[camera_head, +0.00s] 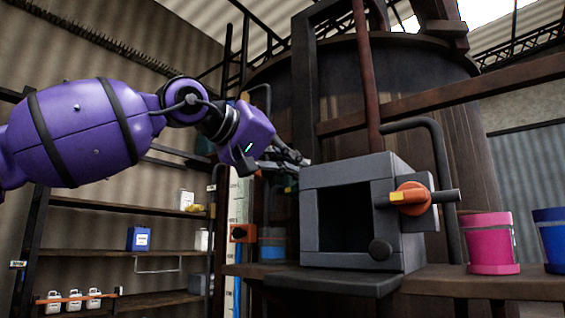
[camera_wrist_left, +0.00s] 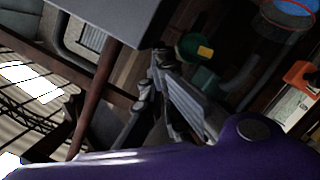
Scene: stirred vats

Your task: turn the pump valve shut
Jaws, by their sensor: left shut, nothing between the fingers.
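A grey box (camera_head: 318,178) with an open dark front stands on a brown ledge. An orange rotary handle (camera_head: 411,198) with a grey lever and a yellow mark sits on its right side. I cannot tell which one is the pump valve. My left gripper (camera_head: 298,160) is shut and empty beside the box's upper left edge, apart from both handles. In the left wrist view, the gripper (camera_wrist_left: 160,62) is near a round green part with a yellow patch (camera_wrist_left: 195,47). My right gripper is not in view.
A large brown vat (camera_head: 425,100) rises behind the box, with a rusty upright rod (camera_head: 366,75) in front of it. A pink container (camera_head: 489,243) and a blue container (camera_head: 552,240) stand on the ledge at right. Shelves with jugs (camera_head: 139,238) line the left wall.

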